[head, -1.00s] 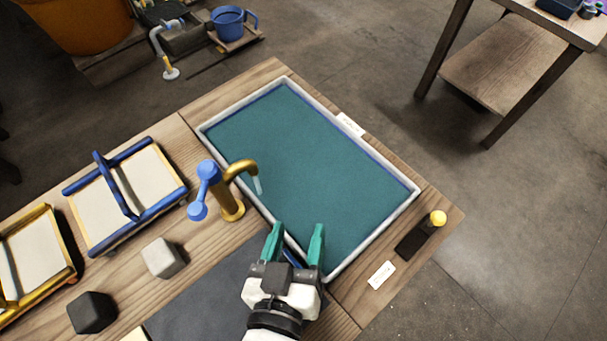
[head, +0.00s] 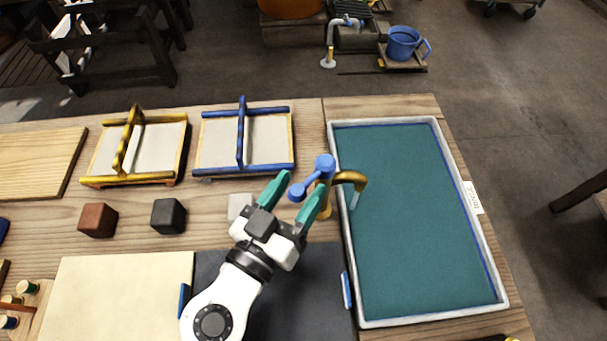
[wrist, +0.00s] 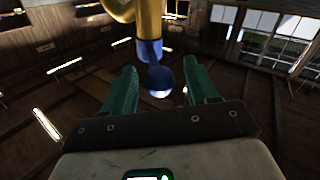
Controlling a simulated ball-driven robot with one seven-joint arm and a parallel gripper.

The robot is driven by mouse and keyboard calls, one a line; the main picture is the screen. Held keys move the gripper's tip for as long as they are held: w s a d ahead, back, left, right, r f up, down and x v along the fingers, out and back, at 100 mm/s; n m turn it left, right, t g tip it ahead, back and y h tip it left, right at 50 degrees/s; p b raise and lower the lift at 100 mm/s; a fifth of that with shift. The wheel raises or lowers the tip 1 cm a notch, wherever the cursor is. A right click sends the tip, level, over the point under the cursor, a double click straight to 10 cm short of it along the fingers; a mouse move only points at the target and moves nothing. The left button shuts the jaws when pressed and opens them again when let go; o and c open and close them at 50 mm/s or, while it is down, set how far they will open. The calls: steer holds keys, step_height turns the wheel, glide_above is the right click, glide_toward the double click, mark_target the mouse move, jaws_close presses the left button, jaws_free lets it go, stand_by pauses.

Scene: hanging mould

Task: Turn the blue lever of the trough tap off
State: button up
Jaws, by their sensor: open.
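The trough tap (head: 352,178) is brass, with a curved spout over the left side of the trough (head: 349,245). A short pale blue stream hangs below the spout. Its blue lever (head: 310,181) has a round hub on top and a ball knob at its lower left end. My gripper (head: 303,186) is open, its green fingers either side of the knob in the head view. In the wrist view, the blue knob (wrist: 160,82) shows between the fingertips of my gripper (wrist: 158,78), with a gap on both sides. I cannot tell its exact depth.
A white block (head: 238,206) sits just left of my gripper, partly hidden. A blue-handled frame (head: 245,140) and a yellow-handled frame (head: 137,150) lie behind it. A dark block (head: 168,215) and a reddish block (head: 98,219) stand further left. A dark mat (head: 315,285) lies in front.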

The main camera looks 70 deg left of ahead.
mark_target(312, 179)
steer(key=shift+x, duration=1.1)
steer(key=shift+c, duration=0.4)
jaws_close()
